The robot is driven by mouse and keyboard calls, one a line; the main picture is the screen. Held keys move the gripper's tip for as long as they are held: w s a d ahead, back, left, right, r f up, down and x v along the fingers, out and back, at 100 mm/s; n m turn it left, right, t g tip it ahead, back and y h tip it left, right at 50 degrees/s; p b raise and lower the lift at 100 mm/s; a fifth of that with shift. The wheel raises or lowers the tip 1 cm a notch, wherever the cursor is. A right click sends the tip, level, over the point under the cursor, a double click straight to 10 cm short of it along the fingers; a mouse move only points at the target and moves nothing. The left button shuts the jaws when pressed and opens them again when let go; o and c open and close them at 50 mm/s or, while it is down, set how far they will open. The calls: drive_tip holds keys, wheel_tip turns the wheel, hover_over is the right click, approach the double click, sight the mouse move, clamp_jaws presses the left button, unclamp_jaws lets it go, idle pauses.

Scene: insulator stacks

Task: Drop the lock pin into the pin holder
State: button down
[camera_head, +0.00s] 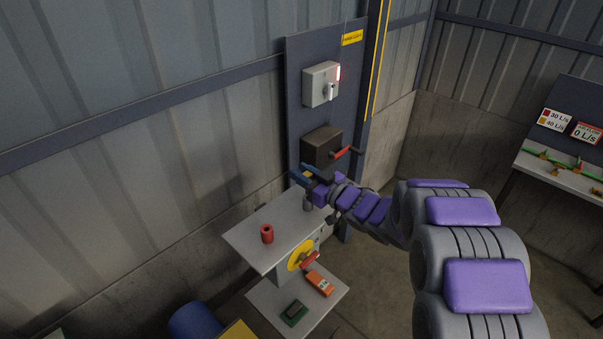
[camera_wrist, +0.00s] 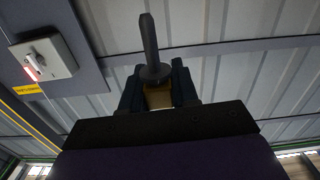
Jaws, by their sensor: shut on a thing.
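The lock pin (camera_wrist: 149,40) is a dark grey pin with a round collar, and a yellowish part shows below it between the jaws. My gripper (camera_wrist: 158,82) is shut on it, and the pin sticks out past the fingertips. In the head view my gripper (camera_head: 307,176) is above the far end of the small table, in front of the dark box. A red cylinder with a dark top opening (camera_head: 267,234) stands upright on the table. A small grey cylinder (camera_head: 308,203) stands below my gripper. I cannot tell which of the two is the pin holder.
The grey table (camera_head: 248,238) has a yellow disc with a red handle (camera_head: 301,256) on its side. Orange and green items lie on the lower shelf (camera_head: 265,301). A dark box with a red lever (camera_head: 322,148) and a grey switch box (camera_head: 321,84) hang on the panel behind.

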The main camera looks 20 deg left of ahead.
drive_tip(key=shift+d, duration=0.1)
drive_tip(key=shift+f, duration=0.55)
drive_tip(key=shift+f+b, duration=0.95)
drive_tip(key=shift+f, duration=1)
drive_tip(key=c, duration=0.8)
unclamp_jaws()
drive_tip(key=v, duration=1.7)
drive_tip(key=shift+s, duration=0.15)
